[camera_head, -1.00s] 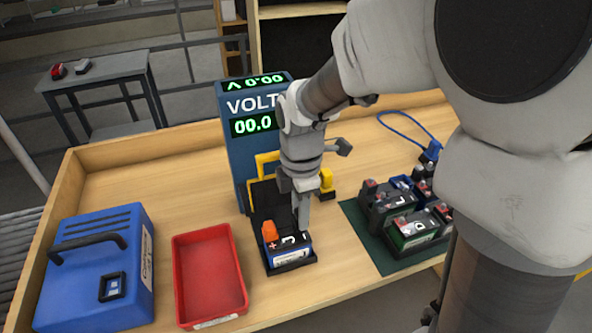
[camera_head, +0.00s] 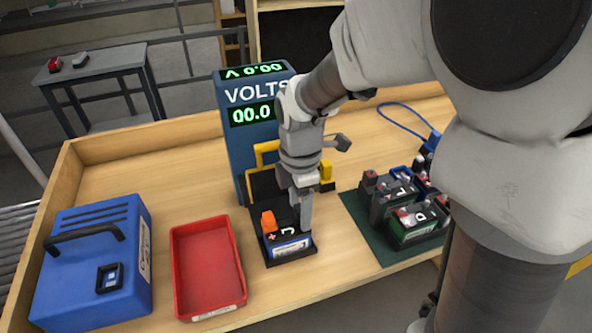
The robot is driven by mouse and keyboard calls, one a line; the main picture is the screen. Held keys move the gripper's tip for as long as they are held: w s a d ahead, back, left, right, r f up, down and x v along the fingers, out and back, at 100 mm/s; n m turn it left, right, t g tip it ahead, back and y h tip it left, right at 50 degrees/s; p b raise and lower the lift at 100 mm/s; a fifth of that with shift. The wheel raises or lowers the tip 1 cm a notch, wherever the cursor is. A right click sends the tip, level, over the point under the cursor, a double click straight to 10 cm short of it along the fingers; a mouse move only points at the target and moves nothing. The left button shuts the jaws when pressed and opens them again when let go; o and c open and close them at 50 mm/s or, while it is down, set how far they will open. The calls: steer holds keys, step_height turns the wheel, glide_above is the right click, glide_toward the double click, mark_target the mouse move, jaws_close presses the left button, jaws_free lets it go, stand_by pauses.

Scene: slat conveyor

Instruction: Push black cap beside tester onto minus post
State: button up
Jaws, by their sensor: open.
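The volt tester (camera_head: 237,150) is a tall blue box reading 00.0, with a yellow frame and a black cradle at its foot. A small battery (camera_head: 290,247) with a blue and white label sits in the cradle. An orange cap (camera_head: 268,221) stands over the post by its plus mark, on the left. My gripper (camera_head: 305,226) points down at the right side of the battery, over where the minus post is; its fingers hide that post. The finger gap is too small to see. I cannot make out the black cap apart from the dark cradle and fingers.
A red tray (camera_head: 206,268), empty, lies left of the battery. A blue case (camera_head: 96,264) with a black handle stands further left. Several batteries stand on a green mat (camera_head: 378,243) at right. Bare wood lies behind the tray.

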step_height(320, 180, up, 17)
steer(key=p, duration=0.1)
steer(key=shift+r+p, duration=0.2)
steer(key=shift+p, duration=0.15)
steer(key=s+d+f+m+t, duration=0.1)
steer(key=s+d+m, duration=0.4)
steer(key=m, duration=0.5)
steer(key=s+d+f+m+t, duration=0.1)
steer(key=s+d+m+t, duration=0.3)
steer(key=s+m, duration=0.3)
steer(key=shift+s+d+m+t, duration=0.25)
steer(key=shift+d+m, duration=0.55)
steer(key=shift+m, duration=1.3)
